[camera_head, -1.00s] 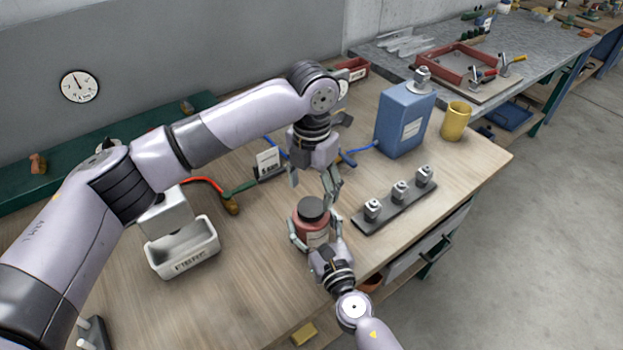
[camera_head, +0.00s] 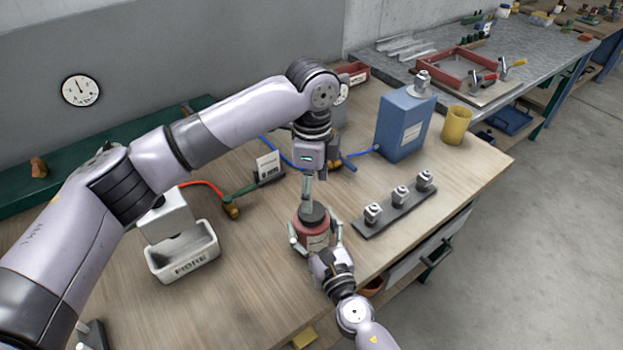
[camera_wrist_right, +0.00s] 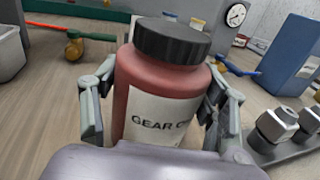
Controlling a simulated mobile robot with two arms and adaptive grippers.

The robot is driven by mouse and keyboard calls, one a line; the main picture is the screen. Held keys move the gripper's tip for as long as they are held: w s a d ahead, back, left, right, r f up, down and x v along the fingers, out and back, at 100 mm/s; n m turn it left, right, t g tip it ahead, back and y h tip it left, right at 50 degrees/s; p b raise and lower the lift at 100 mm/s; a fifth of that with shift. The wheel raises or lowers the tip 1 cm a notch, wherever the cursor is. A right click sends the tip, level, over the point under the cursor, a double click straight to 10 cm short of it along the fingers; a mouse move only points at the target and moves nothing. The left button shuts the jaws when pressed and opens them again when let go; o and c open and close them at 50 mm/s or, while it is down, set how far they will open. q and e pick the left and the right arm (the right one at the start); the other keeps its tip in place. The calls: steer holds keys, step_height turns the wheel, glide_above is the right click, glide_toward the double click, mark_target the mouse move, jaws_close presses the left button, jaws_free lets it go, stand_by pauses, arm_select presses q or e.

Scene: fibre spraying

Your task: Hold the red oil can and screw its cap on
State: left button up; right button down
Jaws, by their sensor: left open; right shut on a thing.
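The red oil can (camera_head: 316,241) stands on the wooden bench, upright, with a pale label. In the right wrist view the red can (camera_wrist_right: 160,88) shows a "GEAR O..." label, partly hidden by my wrist. Its black cap (camera_head: 313,213) sits on top of the can; the black cap also shows in the right wrist view (camera_wrist_right: 172,41). My right gripper (camera_head: 316,238) is shut around the can's sides from the front. My left gripper (camera_head: 307,190) is just above the cap, pointing down, with its fingers open. In the head view I cannot tell whether they touch the cap.
A rack with several metal nozzles (camera_head: 398,203) lies right of the can. A blue canister (camera_head: 402,125) and a yellow cup (camera_head: 456,126) stand behind it. A white bin (camera_head: 183,259) is at the left. A green-handled tool (camera_head: 240,197) lies behind the can.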

mark_target(311, 229)
arm_select(q)
steer(key=n, duration=0.6)
steer(key=shift+r, duration=0.2)
steer(key=n, duration=0.3)
steer(key=shift+r+n, duration=0.1)
steer(key=shift+n, duration=0.3)
steer(key=n, duration=0.3)
steer(key=shift+r+n, duration=0.1)
steer(key=shift+n, duration=0.3)
steer(key=n, duration=0.3)
steer(key=shift+r+n, duration=0.1)
steer(key=shift+n, duration=0.3)
steer(key=n, duration=0.3)
steer(key=shift+s+r+n, duration=0.1)
steer(key=shift+r+n, duration=0.05)
steer(key=shift+n, duration=0.15)
steer(key=n, duration=0.6)
steer(key=shift+r+n, duration=0.2)
steer(key=shift+n, duration=0.1)
steer(key=shift+f, duration=4.05)
